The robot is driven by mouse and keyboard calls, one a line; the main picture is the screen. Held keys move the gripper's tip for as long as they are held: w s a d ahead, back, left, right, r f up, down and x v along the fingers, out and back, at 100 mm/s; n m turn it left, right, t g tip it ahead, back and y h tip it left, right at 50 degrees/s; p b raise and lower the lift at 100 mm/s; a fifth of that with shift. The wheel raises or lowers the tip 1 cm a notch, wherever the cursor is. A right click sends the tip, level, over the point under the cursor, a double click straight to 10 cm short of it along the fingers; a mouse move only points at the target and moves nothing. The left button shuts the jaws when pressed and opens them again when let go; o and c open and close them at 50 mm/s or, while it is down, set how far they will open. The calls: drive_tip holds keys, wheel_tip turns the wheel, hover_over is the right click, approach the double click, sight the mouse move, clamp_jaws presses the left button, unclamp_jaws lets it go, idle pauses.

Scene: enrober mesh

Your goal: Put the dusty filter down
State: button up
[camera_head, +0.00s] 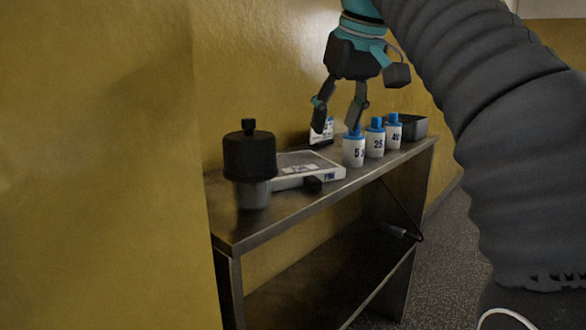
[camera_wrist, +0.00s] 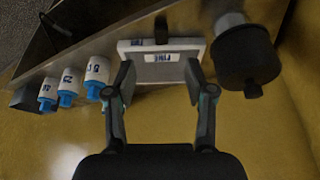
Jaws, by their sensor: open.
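A flat panel with a white frame and a grey face (camera_head: 301,163), which looks like the filter, lies on the metal table. It has a printed label on its edge; in the wrist view the panel (camera_wrist: 178,70) shows the label reading "FINE". I cannot tell from the surface how dusty it is. My gripper (camera_head: 336,129) is open and empty, pointing down above the table, toward the back. In the wrist view my gripper (camera_wrist: 159,82) has its two fingers spread on either side of the panel's image, apparently apart from it.
A black-capped canister (camera_head: 250,165) stands left of the panel. Several white bottles with blue caps (camera_head: 354,151) stand to the right, before a dark tray (camera_head: 413,126). A small dark knob (camera_head: 313,185) is at the panel's front. A yellow wall backs the metal table (camera_head: 232,228).

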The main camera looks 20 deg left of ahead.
sight(317, 181)
drive_tip(key=b+x, duration=0.4)
drive_tip(key=x, duration=0.9)
drive_tip(key=shift+a+f, duration=0.1)
drive_tip(key=shift+a, duration=0.1)
clamp_jaws()
